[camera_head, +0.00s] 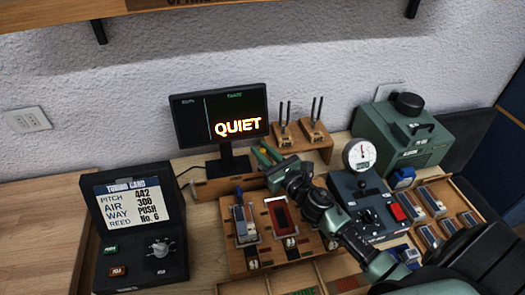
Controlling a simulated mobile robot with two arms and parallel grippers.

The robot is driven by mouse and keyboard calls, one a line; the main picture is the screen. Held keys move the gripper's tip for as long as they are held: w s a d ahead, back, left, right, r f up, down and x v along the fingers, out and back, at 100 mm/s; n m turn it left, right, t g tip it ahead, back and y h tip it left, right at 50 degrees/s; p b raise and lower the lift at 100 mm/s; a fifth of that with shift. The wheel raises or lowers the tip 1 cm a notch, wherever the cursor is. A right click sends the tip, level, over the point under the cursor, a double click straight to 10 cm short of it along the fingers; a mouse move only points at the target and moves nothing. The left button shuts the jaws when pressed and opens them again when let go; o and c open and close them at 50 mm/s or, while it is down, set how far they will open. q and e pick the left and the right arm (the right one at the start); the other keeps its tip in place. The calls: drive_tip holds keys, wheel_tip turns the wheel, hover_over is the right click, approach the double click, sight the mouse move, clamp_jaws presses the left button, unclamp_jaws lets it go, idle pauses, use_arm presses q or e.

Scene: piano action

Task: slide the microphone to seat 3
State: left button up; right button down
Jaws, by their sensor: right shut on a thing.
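My right arm comes in from the lower right, and its gripper (272,176) is low over the bench. It is at the right part of a low wooden rail (215,188), behind the wooden board (232,262). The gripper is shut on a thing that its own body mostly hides. I cannot make out the microphone clearly, nor any seat numbers. The board holds a pale-framed piece (244,224) with a blue part at its top, and a dark red framed piece (281,217) to its right. My left gripper is not in view.
A monitor (219,120) reading QUIET stands behind the rail. A black case (120,265) with a tuning card is at left. Tuning forks (314,125) stand on a wooden rack. A gauge box (365,205) and a green machine (400,140) are at right. Bare bench lies far left.

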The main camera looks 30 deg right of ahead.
idle(0.8)
drive_tip(key=s+d+b, duration=0.1)
drive_tip(key=d, duration=0.3)
drive_tip(key=s+d+b, duration=0.1)
drive_tip(key=d+b, duration=0.1)
drive_tip(key=d, duration=0.2)
drive_tip(key=s+d+b, duration=0.1)
drive_tip(key=d+b, duration=0.1)
drive_tip(key=d, duration=0.2)
drive_tip(key=shift+f, duration=0.15)
drive_tip(key=shift+d, duration=0.15)
drive_tip(key=shift+r, duration=0.2)
drive_tip(key=c, duration=1.3)
unclamp_jaws()
drive_tip(key=shift+s+d, duration=0.1)
drive_tip(key=shift+o, duration=0.2)
drive_tip(key=shift+s, duration=0.15)
